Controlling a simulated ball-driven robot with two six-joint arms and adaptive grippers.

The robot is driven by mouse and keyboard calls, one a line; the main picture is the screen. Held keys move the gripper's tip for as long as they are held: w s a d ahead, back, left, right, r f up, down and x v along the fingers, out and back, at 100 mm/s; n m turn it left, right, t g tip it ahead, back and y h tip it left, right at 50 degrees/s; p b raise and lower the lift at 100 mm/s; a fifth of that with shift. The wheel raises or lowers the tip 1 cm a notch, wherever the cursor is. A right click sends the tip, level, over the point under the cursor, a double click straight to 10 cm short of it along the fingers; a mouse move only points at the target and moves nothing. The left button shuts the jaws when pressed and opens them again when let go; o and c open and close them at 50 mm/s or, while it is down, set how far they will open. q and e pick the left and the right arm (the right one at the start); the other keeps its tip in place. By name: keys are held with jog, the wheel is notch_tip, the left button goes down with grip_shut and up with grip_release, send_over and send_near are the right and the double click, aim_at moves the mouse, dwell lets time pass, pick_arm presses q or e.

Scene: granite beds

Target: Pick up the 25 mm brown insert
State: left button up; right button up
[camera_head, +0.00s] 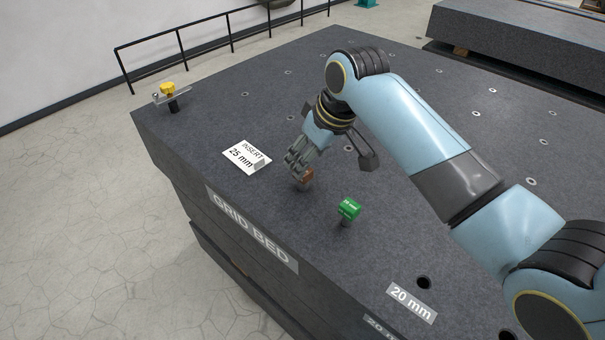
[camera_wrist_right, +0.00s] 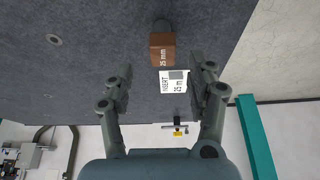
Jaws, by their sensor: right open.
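The brown insert (camera_head: 306,176) stands upright on the dark granite grid bed (camera_head: 300,222), close to its front edge. In the right wrist view the brown insert (camera_wrist_right: 162,50) shows white "25 mm" lettering and a grey stem. My right gripper (camera_head: 297,166) is right beside it in the head view, partly overlapping it. In the wrist view its fingers (camera_wrist_right: 161,68) are spread open, with the insert centred between and slightly beyond the tips. A gap shows on both sides. My left gripper is not in view.
A green insert (camera_head: 349,209) stands to the right of the brown one, nearer the front. A white "INSERT 25 mm" card (camera_head: 243,155) lies to the left. A yellow-knobbed clamp (camera_head: 168,89) sits at the left corner. A hole lies by the "20 mm" label (camera_head: 411,303).

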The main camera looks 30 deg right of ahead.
aim_at(303, 179)
jog(key=x, duration=0.5)
jog(key=shift+s+a+f+p, duration=0.1)
jog(key=shift+s+p, duration=0.1)
jog(key=shift+p, duration=0.1)
grip_shut()
